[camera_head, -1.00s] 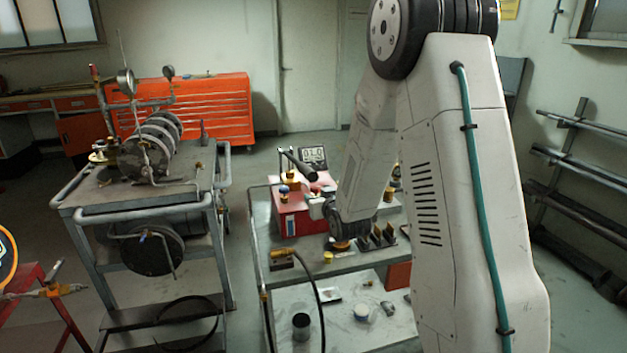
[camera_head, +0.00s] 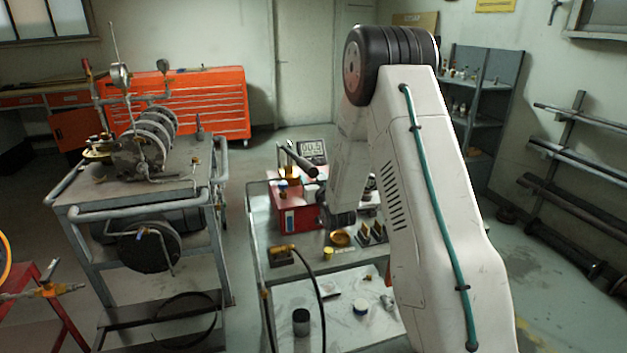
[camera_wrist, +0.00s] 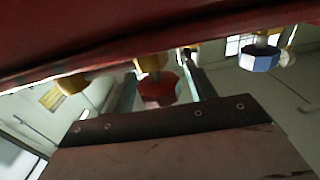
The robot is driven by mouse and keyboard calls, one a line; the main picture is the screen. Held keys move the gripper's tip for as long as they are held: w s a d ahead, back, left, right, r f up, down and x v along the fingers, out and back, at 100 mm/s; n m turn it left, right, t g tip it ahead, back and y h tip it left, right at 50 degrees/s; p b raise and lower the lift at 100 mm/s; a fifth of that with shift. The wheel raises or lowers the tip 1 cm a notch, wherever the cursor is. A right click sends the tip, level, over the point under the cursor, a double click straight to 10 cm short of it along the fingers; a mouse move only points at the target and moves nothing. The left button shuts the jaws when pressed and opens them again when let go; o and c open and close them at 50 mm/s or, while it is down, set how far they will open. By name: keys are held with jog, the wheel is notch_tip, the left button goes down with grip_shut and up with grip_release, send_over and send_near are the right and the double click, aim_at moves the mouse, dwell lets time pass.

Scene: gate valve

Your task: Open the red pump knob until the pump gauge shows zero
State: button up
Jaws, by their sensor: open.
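The red pump (camera_head: 298,218) stands on the cart, with its digital gauge (camera_head: 312,149) above it. The gauge's small digits look like 00.5. In the wrist view, the red knob (camera_wrist: 158,90) hangs on a brass stem under the red pump body (camera_wrist: 90,50). My gripper (camera_wrist: 162,88) is open, with one finger on each side of the red knob; I cannot tell whether either touches it. A blue and white knob (camera_wrist: 261,60) sits to the right, outside the fingers. In the head view, my arm largely hides the gripper, and the red knob cannot be made out.
A black-handled lever (camera_head: 302,162) slants over the pump. A brass dish (camera_head: 341,239) and dark blocks (camera_head: 372,233) lie close below my wrist. A hose (camera_head: 318,275) runs down the cart's front. A cart with a cylinder assembly (camera_head: 145,150) stands left, across a gap.

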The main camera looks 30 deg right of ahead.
jog(key=c, duration=1)
jog(key=shift+o, duration=0.2)
jog(key=shift+n+y, duration=0.3)
jog(key=shift+y, duration=0.1)
jog(key=n+y, duration=0.1)
jog(key=y, duration=0.1)
jog(key=n+y, duration=0.1)
jog(key=y, duration=0.1)
jog(key=shift+a+n+t, duration=0.15)
jog(key=shift+n+t, duration=0.15)
jog(key=n+y, duration=0.1)
jog(key=y, duration=0.1)
jog(key=n+y, duration=0.1)
jog(key=n+g+y, duration=0.1)
jog(key=y, duration=0.1)
jog(key=shift+a+n+y, duration=0.25)
jog(key=shift+n+y, duration=0.05)
jog(key=n+g+y, duration=0.1)
jog(key=y, duration=0.1)
jog(key=n+g+y, duration=0.1)
jog(key=n+y, duration=0.1)
jog(key=a+n+g+y, duration=0.1)
jog(key=n+g+y, duration=0.1)
jog(key=y, duration=0.1)
jog(key=shift+s, duration=0.25)
